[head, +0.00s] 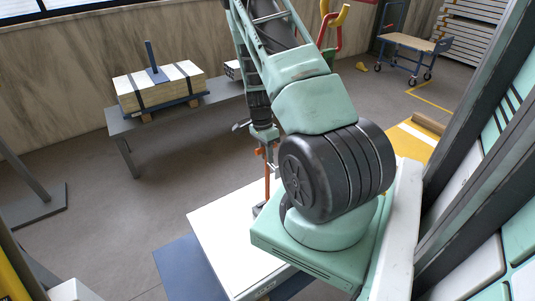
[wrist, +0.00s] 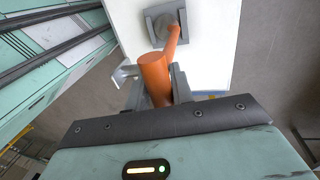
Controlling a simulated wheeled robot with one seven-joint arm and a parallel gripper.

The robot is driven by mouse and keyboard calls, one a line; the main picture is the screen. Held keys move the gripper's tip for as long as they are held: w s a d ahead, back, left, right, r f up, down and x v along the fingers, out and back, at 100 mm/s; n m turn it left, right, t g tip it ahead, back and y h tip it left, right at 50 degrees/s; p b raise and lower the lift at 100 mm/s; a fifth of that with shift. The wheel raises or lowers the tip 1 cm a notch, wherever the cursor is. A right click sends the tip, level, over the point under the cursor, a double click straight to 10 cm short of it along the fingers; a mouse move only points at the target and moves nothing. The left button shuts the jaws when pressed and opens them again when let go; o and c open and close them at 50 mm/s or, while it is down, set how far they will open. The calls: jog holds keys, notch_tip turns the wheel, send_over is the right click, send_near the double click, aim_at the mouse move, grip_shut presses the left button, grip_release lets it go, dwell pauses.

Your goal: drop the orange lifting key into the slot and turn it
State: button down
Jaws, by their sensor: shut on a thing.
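The orange lifting key (wrist: 154,70) is held between the fingers of my gripper (wrist: 157,88) in the wrist view. Its thick end faces the camera, and a thinner orange part reaches over the right side of a grey square fitting with the slot (wrist: 154,15). In the head view the key (head: 267,187) hangs roughly upright below my gripper (head: 268,152), its lower end close to the white top. The fitting (head: 258,209) is mostly hidden behind my arm there. I cannot tell whether the key's tip is inside the slot.
The fitting is on a white top (head: 215,222). A grey bench (head: 190,115) with a strapped stack of boards (head: 160,90) stands behind. A dark frame with pale panels (head: 470,160) rises at the right. Open floor (head: 80,175) lies to the left.

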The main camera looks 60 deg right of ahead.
jog(key=c, duration=1.1)
grip_release()
jog(key=shift+w+d+r+b, duration=0.15)
jog(key=shift+r+b, duration=0.15)
jog(key=shift+r, duration=0.25)
jog(key=b+v, duration=0.4)
jog(key=v, duration=1.2)
jog(key=shift+r, duration=0.25)
